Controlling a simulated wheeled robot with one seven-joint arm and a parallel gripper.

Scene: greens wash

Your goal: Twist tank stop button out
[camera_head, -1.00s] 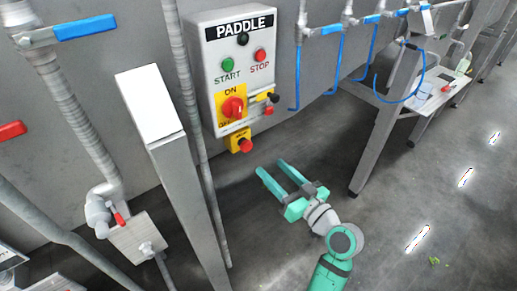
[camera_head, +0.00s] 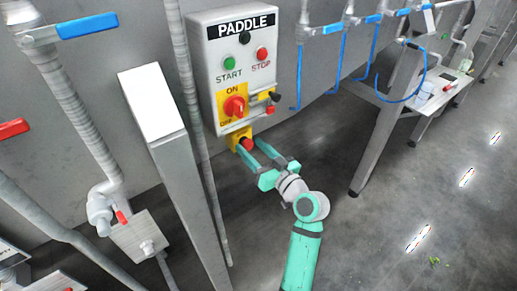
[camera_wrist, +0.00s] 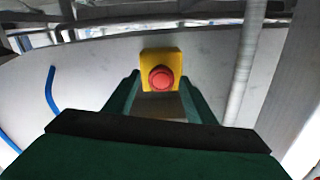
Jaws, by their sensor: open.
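The tank stop button is a red mushroom button (camera_head: 247,144) on a small yellow box (camera_head: 234,139) below the PADDLE control panel. In the wrist view the red button (camera_wrist: 161,77) faces me on its yellow box (camera_wrist: 147,58), slightly above the picture's middle. My gripper (camera_head: 252,147) is open, its two green fingers pointing at the button. In the wrist view my gripper (camera_wrist: 160,92) shows one finger on each side of the button's line. In the head view the fingertips are close to the button and partly overlap the box. I cannot tell whether they touch it.
The grey PADDLE panel (camera_head: 208,70) carries a green START button (camera_head: 229,63), a red STOP button (camera_head: 262,54) and a red ON/OFF switch (camera_head: 235,106). A grey post (camera_head: 178,170) and a conduit (camera_head: 196,110) stand to the left.

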